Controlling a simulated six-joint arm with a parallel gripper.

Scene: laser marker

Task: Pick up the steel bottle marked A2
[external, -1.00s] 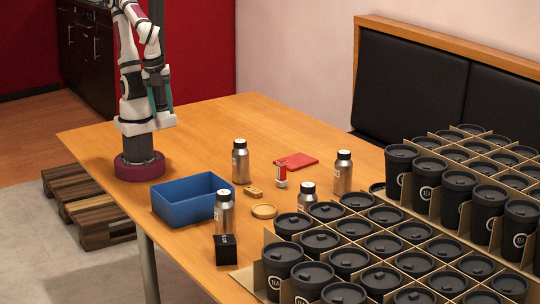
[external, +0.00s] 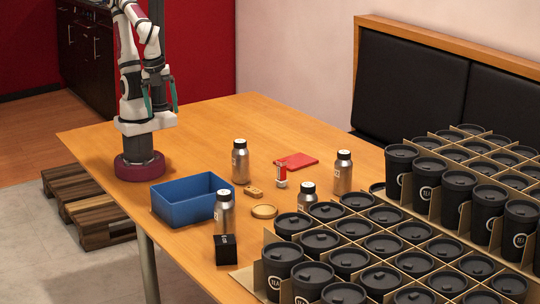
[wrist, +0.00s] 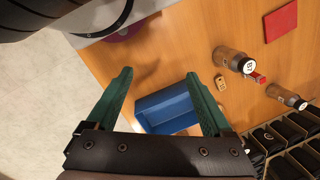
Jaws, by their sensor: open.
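Several steel bottles with black caps stand upright on the table: one at the back left (external: 240,165), one at the back right (external: 343,176), one beside the cup crate (external: 306,204), and one at the front near the blue bin (external: 223,216). Two bottles show in the wrist view, one (wrist: 229,57) nearer and one (wrist: 283,93) at the right. My gripper (external: 161,97) is high beside my arm's column, away from every bottle. Its green fingers are apart and empty in the wrist view (wrist: 158,77).
A blue bin (external: 172,211) stands left of the bottles. A black block (external: 226,250), wooden disc (external: 264,212), small wooden block (external: 253,192), red-and-white item (external: 281,178) and red pad (external: 296,161) lie around. Crates of black cups (external: 384,245) fill the right.

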